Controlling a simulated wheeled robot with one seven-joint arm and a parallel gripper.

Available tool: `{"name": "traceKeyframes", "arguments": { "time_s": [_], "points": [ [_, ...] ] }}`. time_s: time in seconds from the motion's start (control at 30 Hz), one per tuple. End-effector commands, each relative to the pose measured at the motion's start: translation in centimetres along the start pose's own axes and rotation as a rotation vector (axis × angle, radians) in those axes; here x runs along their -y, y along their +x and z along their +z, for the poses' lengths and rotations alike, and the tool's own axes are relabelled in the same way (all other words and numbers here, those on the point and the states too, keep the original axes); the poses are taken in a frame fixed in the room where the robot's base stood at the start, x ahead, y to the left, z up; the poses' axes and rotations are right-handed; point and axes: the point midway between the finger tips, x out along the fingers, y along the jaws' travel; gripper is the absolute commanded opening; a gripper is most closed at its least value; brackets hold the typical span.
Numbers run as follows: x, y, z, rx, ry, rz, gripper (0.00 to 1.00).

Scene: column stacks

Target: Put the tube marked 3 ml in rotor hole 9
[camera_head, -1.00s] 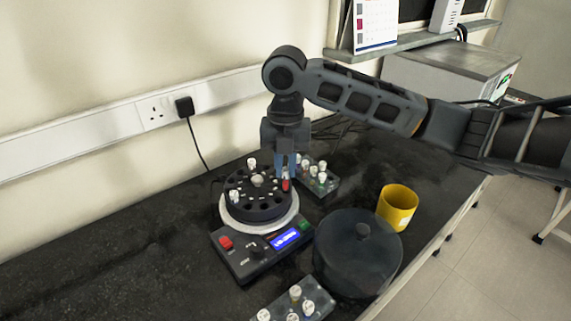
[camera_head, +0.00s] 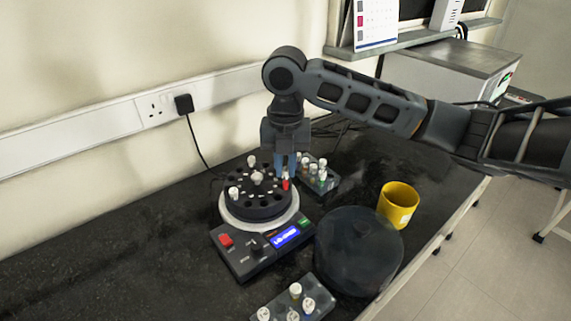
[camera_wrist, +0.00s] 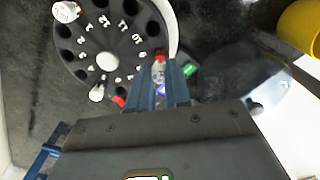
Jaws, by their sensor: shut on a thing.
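My gripper (camera_head: 286,174) points down over the right edge of the black round rotor (camera_head: 262,208). The tube's marking is too small to read. I cannot tell whether its lower end is inside a hole. In the wrist view the rotor (camera_wrist: 84,45) shows white numbers, with 10, 11 and 12 above left of the tube. Hole 9 is not clearly seen near the fingers. Two white-capped tubes (camera_head: 251,161) (camera_head: 234,192) stand in other rotor holes.
A rack of tubes (camera_head: 325,184) stands right behind the rotor, another (camera_head: 310,306) at the front. The base has a lit display (camera_head: 286,236). The bench's left side is clear.

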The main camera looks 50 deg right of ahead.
Motion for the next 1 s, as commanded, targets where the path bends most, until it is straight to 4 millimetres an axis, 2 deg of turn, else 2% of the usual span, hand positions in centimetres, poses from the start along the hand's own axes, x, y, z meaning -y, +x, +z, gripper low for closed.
{"name": "traceKeyframes", "arguments": {
  "time_s": [1.0],
  "points": [
    [0.0, 2.5, 0.0, 0.000, 0.000, 0.000, 0.00]
  ]
}}
